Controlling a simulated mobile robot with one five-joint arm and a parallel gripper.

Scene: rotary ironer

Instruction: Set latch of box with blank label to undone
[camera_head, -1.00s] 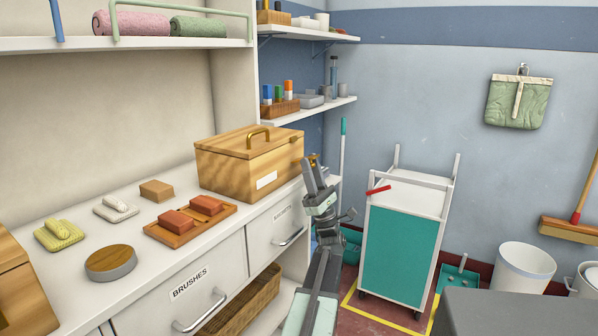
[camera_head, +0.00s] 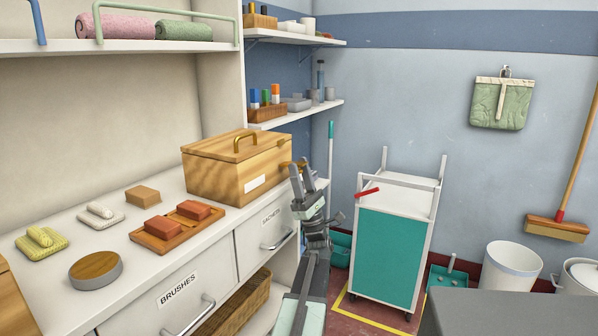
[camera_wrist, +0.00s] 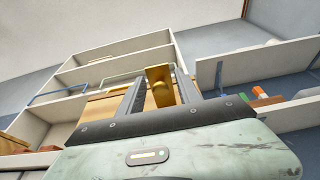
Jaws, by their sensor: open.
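The wooden box (camera_head: 236,171) with a blank white label (camera_head: 255,184) and a brass lid handle (camera_head: 246,138) stands on the white counter. A brass latch piece (camera_head: 302,163) shows at its right end, partly hidden behind my gripper (camera_head: 301,172). My gripper is open and upright just right of the box. In the wrist view, the brass latch (camera_wrist: 159,86) appears between the two fingers of my gripper (camera_wrist: 159,76), with wood of the box behind. I cannot tell whether either finger touches the latch.
Brushes, a soap-like block and a tray (camera_head: 178,236) lie on the counter (camera_head: 135,262). Another wooden box (camera_head: 14,305) is cut off at the left edge. A shelf (camera_head: 300,114) hangs behind the box. A teal-fronted trolley (camera_head: 390,255) stands to the right.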

